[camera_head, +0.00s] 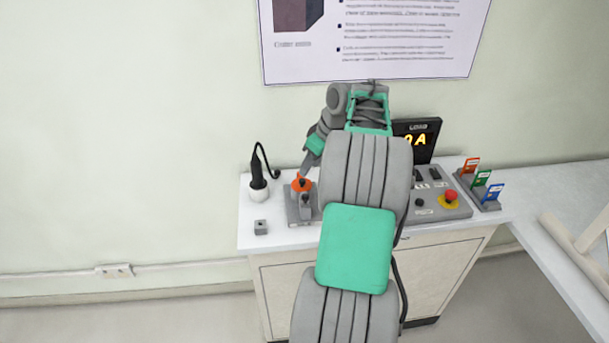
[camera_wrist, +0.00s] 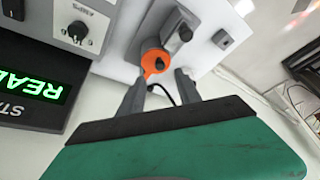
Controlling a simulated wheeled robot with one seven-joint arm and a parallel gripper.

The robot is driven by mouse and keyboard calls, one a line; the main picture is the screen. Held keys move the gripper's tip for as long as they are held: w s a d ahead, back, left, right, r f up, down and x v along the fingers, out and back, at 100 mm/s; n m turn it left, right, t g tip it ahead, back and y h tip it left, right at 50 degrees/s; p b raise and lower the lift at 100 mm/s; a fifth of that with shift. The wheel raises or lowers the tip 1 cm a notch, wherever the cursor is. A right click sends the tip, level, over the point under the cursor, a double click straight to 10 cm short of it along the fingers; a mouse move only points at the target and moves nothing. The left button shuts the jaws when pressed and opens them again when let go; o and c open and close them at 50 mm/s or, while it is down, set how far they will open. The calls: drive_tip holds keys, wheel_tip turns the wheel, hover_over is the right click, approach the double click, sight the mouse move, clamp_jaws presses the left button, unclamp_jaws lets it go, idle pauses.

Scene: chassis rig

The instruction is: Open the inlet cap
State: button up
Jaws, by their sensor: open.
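The inlet cap looks to be the round orange piece with a dark centre (camera_head: 302,184) on a grey block (camera_head: 292,208) at the left of the bench. In the wrist view the orange cap (camera_wrist: 154,62) lies just beyond the fingertips, roughly between them. My gripper (camera_wrist: 160,80) is open, one dark finger on each side, with nothing held. In the head view my gripper (camera_head: 307,168) comes down just above the cap. I cannot tell whether a finger touches it. My arm hides part of the bench behind the block.
A black plug with a cable (camera_head: 258,178) stands left of the block. A small grey cube (camera_head: 261,227) sits near the front edge. To the right are a lit display (camera_head: 420,139), a control panel with a red button (camera_head: 450,196) and coloured tags (camera_head: 482,180).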

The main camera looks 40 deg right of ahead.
sight(302, 180)
drive_tip(key=x, duration=0.6)
drive_tip(key=shift+f, duration=0.2)
drive_tip(key=shift+c, duration=0.3)
clamp_jaws()
drive_tip(key=shift+r, duration=0.1)
idle(0.6)
